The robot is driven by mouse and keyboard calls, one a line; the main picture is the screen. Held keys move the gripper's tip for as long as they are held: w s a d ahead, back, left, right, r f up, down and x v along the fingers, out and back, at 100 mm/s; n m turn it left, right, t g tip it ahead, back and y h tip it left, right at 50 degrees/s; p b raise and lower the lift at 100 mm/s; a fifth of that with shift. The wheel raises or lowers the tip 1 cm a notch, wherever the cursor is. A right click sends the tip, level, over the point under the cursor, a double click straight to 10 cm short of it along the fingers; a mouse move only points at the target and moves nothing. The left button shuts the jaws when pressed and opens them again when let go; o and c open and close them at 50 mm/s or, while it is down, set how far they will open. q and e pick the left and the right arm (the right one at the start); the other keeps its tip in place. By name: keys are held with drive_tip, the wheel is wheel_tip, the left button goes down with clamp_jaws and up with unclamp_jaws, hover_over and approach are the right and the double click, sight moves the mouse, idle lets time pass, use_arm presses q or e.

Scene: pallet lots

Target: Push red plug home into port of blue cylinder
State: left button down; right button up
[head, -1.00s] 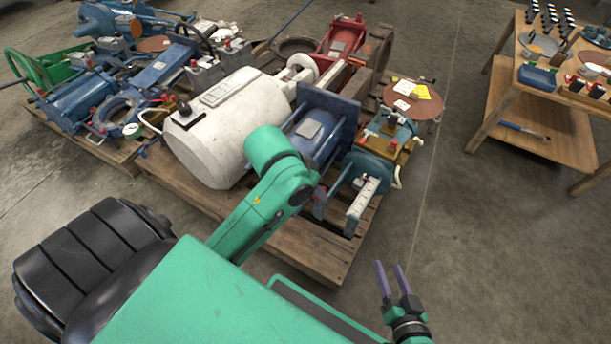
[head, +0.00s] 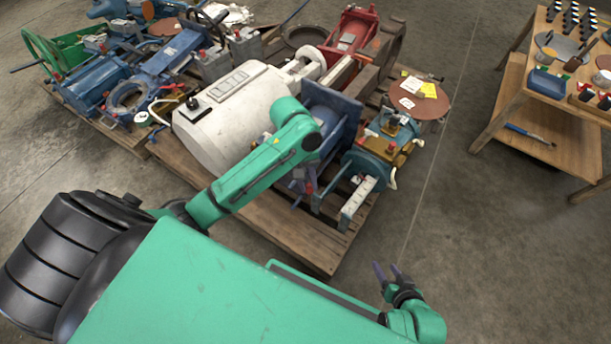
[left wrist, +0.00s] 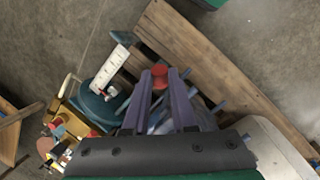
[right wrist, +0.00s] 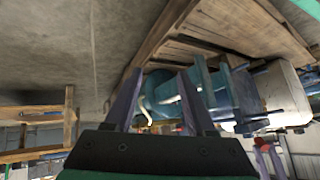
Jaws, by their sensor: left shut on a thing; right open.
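The blue cylinder (head: 333,101) with its square flange lies on the front pallet, right of the white tank. My left gripper (head: 304,186) is just in front of it, below the green forearm. It is shut on the red plug (left wrist: 159,71), which shows between the purple fingertips in the left wrist view. The plug also shows as a small red spot in the head view (head: 309,188). The port is hidden, and I cannot tell whether the plug touches it. My right gripper (head: 387,269) is open and empty, low over the floor in front of the pallet.
The white tank (head: 235,105) stands close left of the cylinder. A teal pump with a white bracket (head: 358,198) is close on the right. The wooden pallet (head: 280,232) has a bare front edge. A workbench (head: 545,95) stands far right, with clear floor between.

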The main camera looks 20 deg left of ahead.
use_arm(q)
drive_tip(key=n+h, duration=0.1)
drive_tip(key=r+n+h+p, duration=0.1)
drive_tip(key=n, duration=0.1)
drive_tip(key=w+a+n+g+h+p, duration=0.1)
drive_tip(key=n, duration=0.1)
drive_tip(key=shift+a+r, duration=0.1)
drive_tip(key=shift+r, duration=0.2)
drive_tip(key=w+a+r+n+t+h+p, duration=0.5)
drive_tip(key=a+n+t, duration=0.3)
drive_tip(key=n, duration=0.5)
drive_tip(key=shift+w+r+t+p, duration=0.6)
drive_tip(key=shift+t+p, duration=0.15)
drive_tip(key=shift+t, duration=0.15)
use_arm(e)
drive_tip(key=s+d+f+g+h, duration=0.1)
drive_tip(key=s+d+g+h, duration=0.3)
drive_tip(key=d, duration=0.7)
drive_tip(key=s+g, duration=0.2)
drive_tip(key=s, duration=0.1)
drive_tip(key=shift+s+f+m, duration=0.15)
drive_tip(key=shift+f+m, duration=0.15)
drive_tip(key=shift+m, duration=0.1)
use_arm(q)
drive_tip(key=shift+a+h, duration=0.1)
drive_tip(key=shift+h, duration=0.2)
